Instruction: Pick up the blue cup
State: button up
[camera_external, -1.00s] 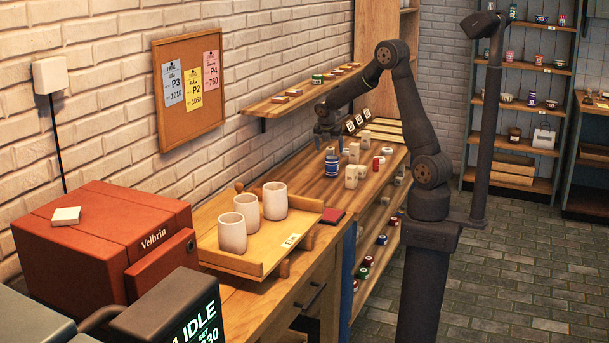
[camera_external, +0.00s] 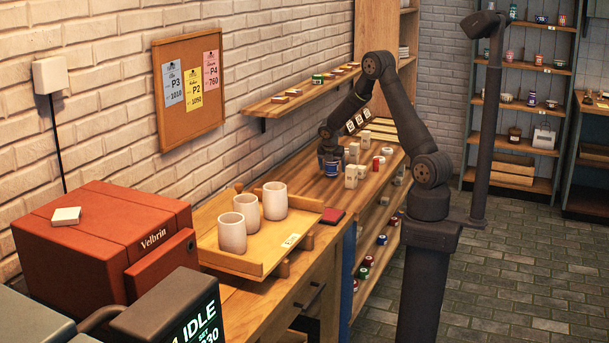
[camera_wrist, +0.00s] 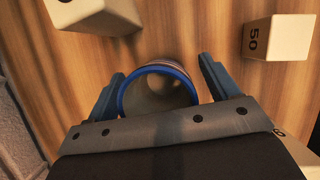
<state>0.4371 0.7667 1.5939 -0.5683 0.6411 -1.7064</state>
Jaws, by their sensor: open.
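The blue cup (camera_external: 331,168) stands on the wooden counter below my gripper (camera_external: 330,152) in the external view. In the wrist view the cup (camera_wrist: 158,72) shows its blue rim and a hollow grey inside. My gripper (camera_wrist: 162,88) is open there, with one finger on each side of the cup. The left finger is close to the rim; whether it touches cannot be told. The lower part of the cup is hidden behind the rim and the gripper body.
Pale blocks stand close by: one (camera_wrist: 278,38) with a "50" mark at right and one (camera_wrist: 95,14) beyond the cup. A red-and-white container (camera_external: 376,164) is to the right. A tray (camera_external: 262,262) with pale cups and a wall shelf (camera_external: 285,104) are nearby.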

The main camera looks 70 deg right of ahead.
jog(key=c, duration=1.2)
jog(key=shift+r, duration=0.15)
